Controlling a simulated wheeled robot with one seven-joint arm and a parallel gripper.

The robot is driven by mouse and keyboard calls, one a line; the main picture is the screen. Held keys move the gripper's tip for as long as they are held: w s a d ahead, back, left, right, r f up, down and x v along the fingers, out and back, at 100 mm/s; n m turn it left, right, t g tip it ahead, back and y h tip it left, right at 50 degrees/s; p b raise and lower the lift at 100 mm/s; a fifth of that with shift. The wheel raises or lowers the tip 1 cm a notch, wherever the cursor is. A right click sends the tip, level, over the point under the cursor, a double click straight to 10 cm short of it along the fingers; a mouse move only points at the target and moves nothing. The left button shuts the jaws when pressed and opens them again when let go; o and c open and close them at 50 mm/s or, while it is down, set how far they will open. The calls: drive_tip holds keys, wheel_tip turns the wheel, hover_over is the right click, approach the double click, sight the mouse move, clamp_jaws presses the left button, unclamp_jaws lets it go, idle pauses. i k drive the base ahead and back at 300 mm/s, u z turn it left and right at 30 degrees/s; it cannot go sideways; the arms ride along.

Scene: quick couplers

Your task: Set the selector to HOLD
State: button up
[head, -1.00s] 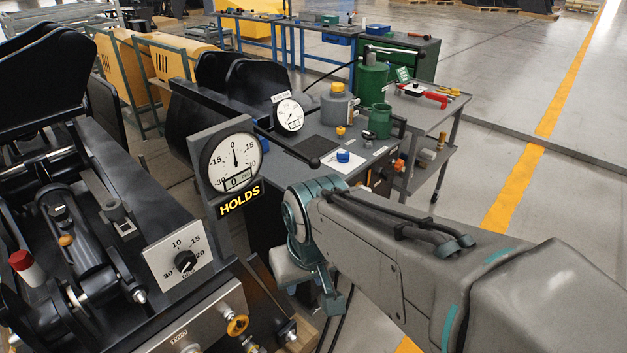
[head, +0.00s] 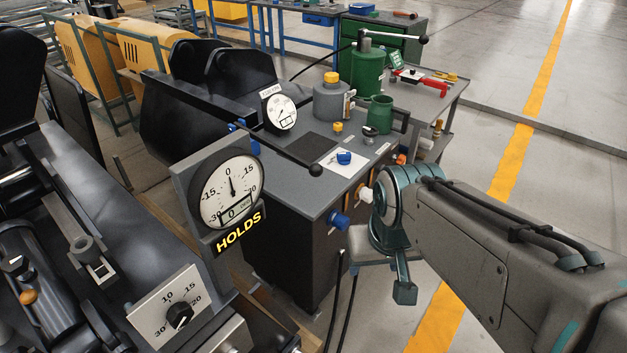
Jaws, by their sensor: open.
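A square white dial plate (head: 172,306) marked 10, 15, 20 and 30 stands at the lower left. Its black knob (head: 180,316) points up and to the right. A blue knob-like part (head: 343,158) sits on a white plate on the grey bench. I cannot tell which of these is the selector, and no HOLD mark is readable on either. My gripper (head: 387,268) hangs below my wrist, right of the bench's front and apart from both. It is open; its fingers are hard to make out and partly hidden by my arm.
A round gauge (head: 228,192) reads near 0 above a lit HOLDS sign (head: 239,232). A black lever (head: 292,156) crosses the grey bench (head: 278,178). A blue fitting (head: 338,220) and a pale one juts from the bench's front. Open floor lies right.

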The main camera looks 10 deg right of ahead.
sight(344, 158)
drive_tip(key=z, duration=0.2)
drive_tip(key=k, duration=0.45)
drive_tip(key=z, duration=1.15)
drive_tip(key=i, duration=0.75)
drive_tip(key=u, duration=0.9)
drive_tip(key=i, duration=0.6)
drive_tip(key=u, duration=0.75)
